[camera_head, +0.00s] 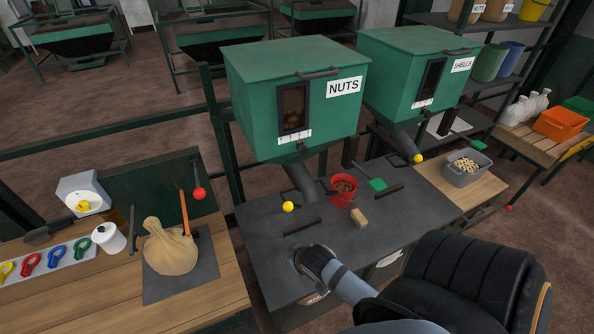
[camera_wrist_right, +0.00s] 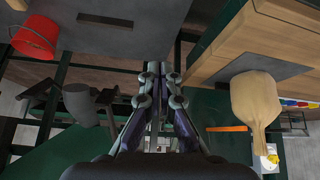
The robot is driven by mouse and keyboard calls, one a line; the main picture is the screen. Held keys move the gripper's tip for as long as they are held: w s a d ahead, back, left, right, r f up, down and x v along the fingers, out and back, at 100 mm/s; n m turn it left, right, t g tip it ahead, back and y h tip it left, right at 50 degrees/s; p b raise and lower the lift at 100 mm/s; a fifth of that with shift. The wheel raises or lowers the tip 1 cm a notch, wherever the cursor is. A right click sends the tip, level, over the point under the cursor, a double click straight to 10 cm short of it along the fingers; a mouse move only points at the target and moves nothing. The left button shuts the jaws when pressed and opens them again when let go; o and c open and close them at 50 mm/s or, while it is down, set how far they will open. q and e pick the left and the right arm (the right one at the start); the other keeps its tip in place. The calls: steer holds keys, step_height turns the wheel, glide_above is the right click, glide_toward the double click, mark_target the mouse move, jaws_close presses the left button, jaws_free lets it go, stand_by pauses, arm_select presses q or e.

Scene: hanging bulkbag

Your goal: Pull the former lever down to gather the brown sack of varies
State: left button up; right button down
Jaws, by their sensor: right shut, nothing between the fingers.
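The brown sack (camera_head: 170,252) stands on a dark mat (camera_head: 208,266) on the left wooden bench, its neck gathered at the top. An orange bar (camera_head: 185,211) rises beside its neck. A lever with a red knob (camera_head: 198,194) is just behind and right of the sack. In the right wrist view the sack (camera_wrist_right: 256,102) appears upside down at the right, near the orange bar (camera_wrist_right: 227,128). My right gripper (camera_wrist_right: 160,74) is shut and empty, apart from the sack and lever. In the head view its fingers are hidden beyond my wrist over the middle bench. My left gripper is not in view.
A white pot (camera_head: 108,238) and coloured clips (camera_head: 55,257) lie left of the sack. A gap separates the benches.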

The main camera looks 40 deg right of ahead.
steer(key=shift+n+g, duration=0.4)
steer(key=shift+g, duration=0.4)
steer(key=s+f, duration=0.1)
steer(key=f, duration=0.1)
steer(key=s+f, duration=0.1)
steer(key=f, duration=0.1)
steer(key=shift+s+a+f, duration=0.1)
steer(key=shift+s+a, duration=0.1)
